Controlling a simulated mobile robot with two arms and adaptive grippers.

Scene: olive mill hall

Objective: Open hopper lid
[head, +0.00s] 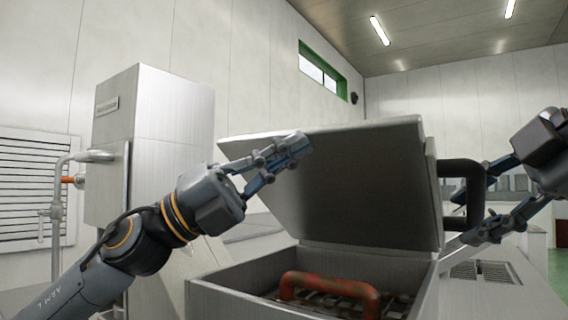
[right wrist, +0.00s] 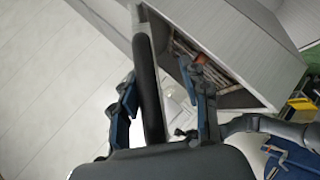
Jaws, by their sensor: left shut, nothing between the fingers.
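The grey metal hopper lid (head: 350,190) stands raised and tilted above the open hopper (head: 230,297). Its dark underside faces me. A black bar handle (head: 462,168) is on the lid's right side; in the right wrist view the bar (right wrist: 149,90) runs between my right fingers. My right gripper (head: 476,200) is open around the handle, with gaps visible on both sides of the bar. My left gripper (head: 296,150) is shut and empty, in front of the lid's upper left part. I cannot tell whether it touches the lid.
A worn red bar (head: 330,285) spans a grate inside the hopper. A tall metal cabinet (head: 170,110) stands at the left, with a pipe (head: 58,205) beside it. A metal surface with slotted vents (head: 482,271) lies right of the hopper.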

